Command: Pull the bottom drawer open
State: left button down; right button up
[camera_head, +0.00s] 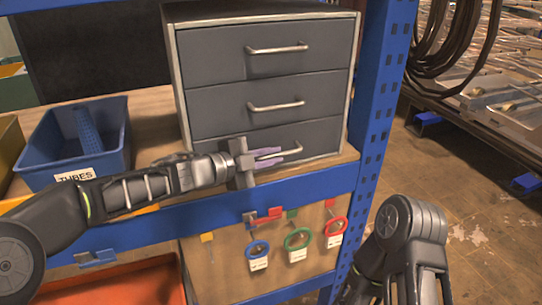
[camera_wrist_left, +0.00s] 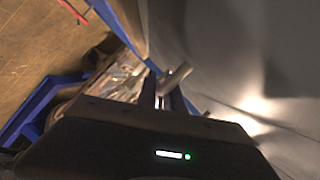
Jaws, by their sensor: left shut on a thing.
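A grey three-drawer cabinet (camera_head: 262,80) stands on the shelf, and all its drawers look closed. The bottom drawer (camera_head: 318,138) has a silver bar handle (camera_head: 266,151). My left gripper (camera_head: 275,157) is at the handle's left part, with its fingers closed on it. In the left wrist view the handle (camera_wrist_left: 176,77) shows as a short metal bar at the fingers of my left gripper (camera_wrist_left: 168,100). The cabinet front fills the right of that view. The gripper and wrist hide the lower left of the bottom drawer. My right arm shows at lower right, but its gripper is not in view.
A blue bin labelled TUBES (camera_head: 75,150) stands left of the cabinet, behind my left arm. A blue rack post (camera_head: 375,110) rises right of the cabinet. Coloured ring-handled tools (camera_head: 298,239) hang on the panel below. An orange tray (camera_head: 120,285) lies lower left.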

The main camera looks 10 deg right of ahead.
pick_arm(q)
jog(key=s+d+b, duration=0.2)
jog(key=s+b, duration=0.2)
jog(key=s, duration=0.8)
jog(key=s+d+b, duration=0.2)
jog(key=s+b, duration=0.3)
jog(key=s, duration=0.8)
jog(key=shift+d+f, duration=0.15)
jog(key=shift+d, duration=0.25)
jog(key=c, duration=1.8)
grip_release()
jog(key=shift+o, duration=0.2)
